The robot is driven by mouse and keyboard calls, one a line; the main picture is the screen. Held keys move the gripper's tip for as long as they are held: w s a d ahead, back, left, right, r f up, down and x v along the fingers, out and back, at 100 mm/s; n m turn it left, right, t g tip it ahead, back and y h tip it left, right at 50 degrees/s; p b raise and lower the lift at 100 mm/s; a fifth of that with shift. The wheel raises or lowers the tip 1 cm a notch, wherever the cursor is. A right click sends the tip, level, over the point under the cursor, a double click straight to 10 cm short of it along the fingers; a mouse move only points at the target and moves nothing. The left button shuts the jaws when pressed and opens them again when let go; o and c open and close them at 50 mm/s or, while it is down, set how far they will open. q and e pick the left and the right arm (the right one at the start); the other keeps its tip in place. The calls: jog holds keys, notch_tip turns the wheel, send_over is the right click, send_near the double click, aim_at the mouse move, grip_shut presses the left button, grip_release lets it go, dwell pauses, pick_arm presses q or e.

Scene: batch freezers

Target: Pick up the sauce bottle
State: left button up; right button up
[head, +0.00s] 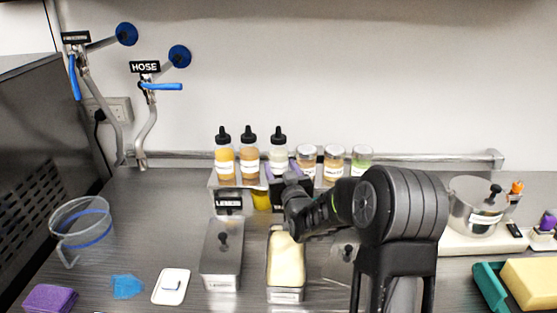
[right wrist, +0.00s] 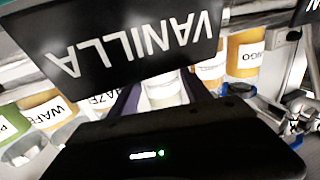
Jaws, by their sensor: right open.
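Three sauce bottles with black nozzle caps stand in a row on the rear rack: a yellow bottle (head: 225,160), a tan bottle (head: 249,160) and a whitish bottle (head: 278,155). My right gripper (head: 286,182) is at the rack, just in front of the whitish bottle, whose lower part it hides. In the right wrist view the open, purple-sided fingers (right wrist: 160,98) stand either side of a whitish bottle (right wrist: 165,90); I cannot tell if they touch it. A black VANILLA sign (right wrist: 130,45) hangs close to the camera there. My left gripper is not in view.
Several jars (head: 333,160) stand right of the bottles. A lidded steel container (head: 221,265) and an open one with a cream block (head: 286,262) sit before the rack. A clear pitcher (head: 75,240) is left, a steel pot (head: 470,213) right. The front-left counter has some free room.

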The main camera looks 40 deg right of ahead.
aim_at(279, 133)
jog(key=c, duration=1)
jog(key=shift+r, duration=0.15)
notch_tip(279, 133, up, 10)
jog(key=shift+f+b, duration=0.1)
jog(key=shift+b, duration=0.6)
